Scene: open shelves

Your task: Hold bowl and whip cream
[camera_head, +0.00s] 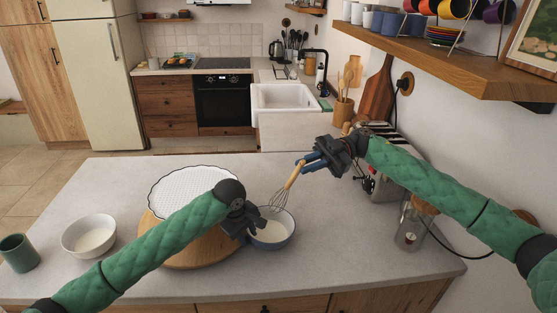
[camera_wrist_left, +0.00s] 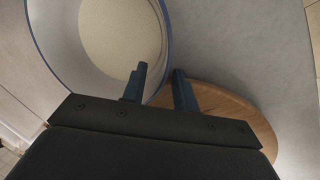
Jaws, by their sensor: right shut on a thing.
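The blue-rimmed bowl (camera_head: 282,244) stands on the counter, at the right edge of the round wooden board, with white cream (camera_head: 270,232) inside. In the left wrist view the bowl (camera_wrist_left: 62,52) fills the upper left. My left gripper (camera_head: 252,230) is at its left rim. Its fingers (camera_wrist_left: 158,88) are apart, one over the inside of the bowl and one outside, with the rim between them. My right gripper (camera_head: 308,162) is shut on the wooden handle of the whisk (camera_head: 292,178). The whisk is tilted, its wire head down at the bowl's far rim; whether it touches cream is unclear.
A round wooden board (camera_head: 197,262) carries a white scalloped dish (camera_head: 186,186), partly behind my left arm. A second bowl (camera_head: 70,246) and a green cup (camera_head: 18,253) stand at left. A glass jar (camera_head: 411,232) and a metal appliance (camera_head: 384,186) stand at right.

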